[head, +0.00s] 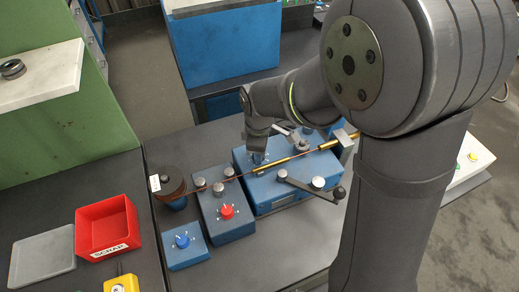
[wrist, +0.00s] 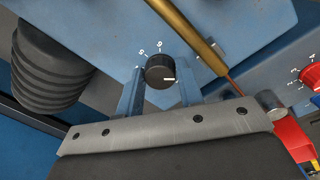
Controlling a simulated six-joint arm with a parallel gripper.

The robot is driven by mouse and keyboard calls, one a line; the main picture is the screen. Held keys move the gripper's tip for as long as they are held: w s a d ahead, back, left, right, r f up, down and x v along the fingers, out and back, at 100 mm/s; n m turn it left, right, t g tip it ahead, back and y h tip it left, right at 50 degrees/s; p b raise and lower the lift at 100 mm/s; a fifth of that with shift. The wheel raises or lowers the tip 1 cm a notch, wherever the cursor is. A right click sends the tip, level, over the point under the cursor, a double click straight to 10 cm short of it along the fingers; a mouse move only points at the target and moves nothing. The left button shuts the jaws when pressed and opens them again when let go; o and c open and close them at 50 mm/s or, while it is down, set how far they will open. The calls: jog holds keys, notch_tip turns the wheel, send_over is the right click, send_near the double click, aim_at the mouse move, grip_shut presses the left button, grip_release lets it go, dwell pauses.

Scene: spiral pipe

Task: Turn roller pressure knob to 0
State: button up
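A round black knob (wrist: 160,72) with a white pointer mark sits on the blue machine housing (wrist: 100,20) in the wrist view. Its pointer faces right in the picture. Printed numbers show above it, too small to read surely; no 0 can be made out. My gripper (wrist: 159,90) has its two fingers apart, one on each side of the knob; I cannot tell whether they touch it. In the head view my gripper (head: 258,160) is low at the blue machine (head: 290,192) and hides the knob. No label naming the knob is readable.
A brass tube (head: 296,160) with a thin copper rod runs across just beside my gripper. A crank lever (head: 312,188) is in front. A red knob (head: 227,211) and a blue knob (head: 182,241) sit on boxes at left. A red scrap bin (head: 107,227) stands further left.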

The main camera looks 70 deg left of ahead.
jog(key=o, duration=0.4)
jog(key=shift+r, duration=0.1)
jog(key=r, duration=1.1)
jog(key=d+r, duration=0.1)
jog(key=r, duration=0.5)
jog(key=shift+s+r, duration=0.1)
jog(key=shift+s, duration=0.2)
jog(key=f, duration=1.1)
jog(key=a+f, duration=0.1)
jog(key=f, duration=0.5)
jog(key=shift+w+f, duration=0.2)
jog(key=shift+w, duration=0.1)
